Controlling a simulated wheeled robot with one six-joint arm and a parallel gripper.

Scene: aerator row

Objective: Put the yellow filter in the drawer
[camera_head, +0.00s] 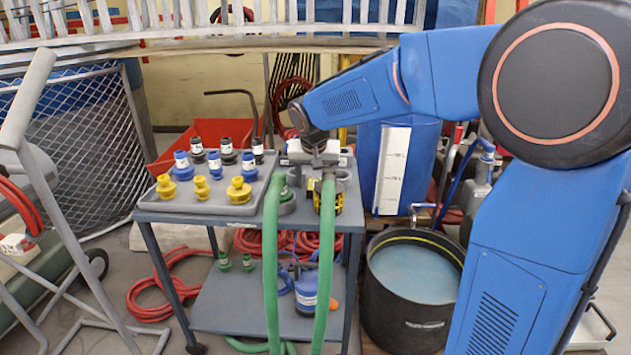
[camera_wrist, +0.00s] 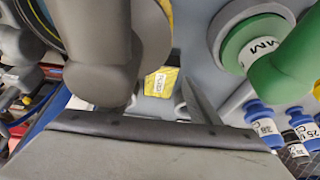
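A yellow and dark piece (camera_head: 339,203) shows just under a grey ring on the cart, partly hidden by a green hose; I cannot tell for sure that it is the filter. In the wrist view a yellow piece with a white label (camera_wrist: 160,82) shows beyond the grey parts; I cannot tell whether it is the same thing. My gripper (camera_head: 322,160) is low over the cart's right end, close to the right green hose's top. Its fingers are partly hidden and their opening is unclear. I cannot make out a drawer.
The cart's grey tray (camera_head: 225,210) holds several yellow, blue and black fittings. Green hoses (camera_head: 272,270) hang over its front. A black bucket of water (camera_head: 412,290) stands right of the cart. A grey metal frame (camera_head: 75,240) stands left. Red hose (camera_head: 150,300) lies on the floor.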

